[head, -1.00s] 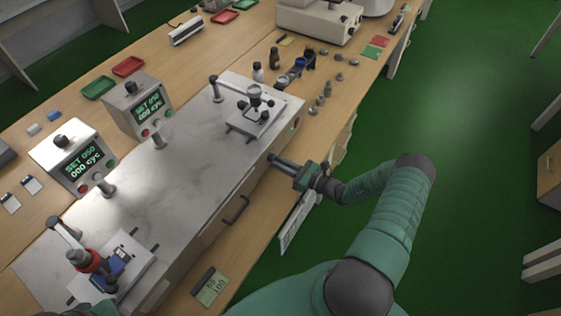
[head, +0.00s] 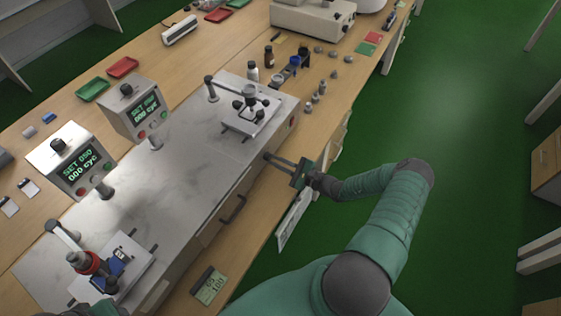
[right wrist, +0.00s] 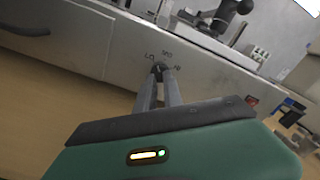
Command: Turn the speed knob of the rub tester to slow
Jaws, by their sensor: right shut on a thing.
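The rub tester (head: 175,190) is a long pale machine with a marble-like top and metal front. My left gripper is not clearly visible.
A drawer handle (head: 234,208) sticks out of the front left of the knob. A green card (head: 210,287) lies on the bench front. Small bottles and weights stand beyond the tester's far end.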

